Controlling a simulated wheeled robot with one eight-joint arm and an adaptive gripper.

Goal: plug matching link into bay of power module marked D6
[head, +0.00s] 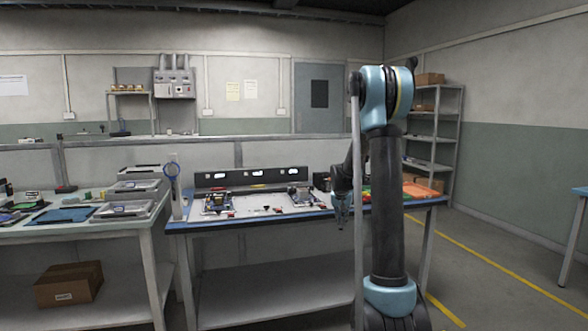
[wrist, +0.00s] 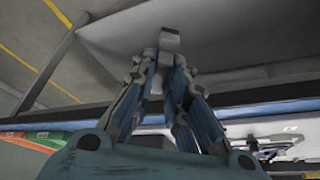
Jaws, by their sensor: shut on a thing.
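My gripper (head: 341,222) hangs pointing down at the front edge of the blue-edged table, right of its middle. In the wrist view its fingers (wrist: 163,55) come together on a small grey piece (wrist: 170,38); its markings cannot be read, and it may be a link. Two dark modules stand on the table, one at the left (head: 217,202) and one nearer the middle (head: 301,196). Both are apart from my gripper. Their labels, including any D6 mark, are too small to read. Small red and dark pieces (head: 266,209) lie between them.
The blue-edged table (head: 245,227) has a dark panel (head: 252,178) along its back and a lower shelf (head: 255,290). Green and orange bins (head: 420,189) stand at its right end, partly behind my arm. A side table (head: 85,228) with trays stands at the left.

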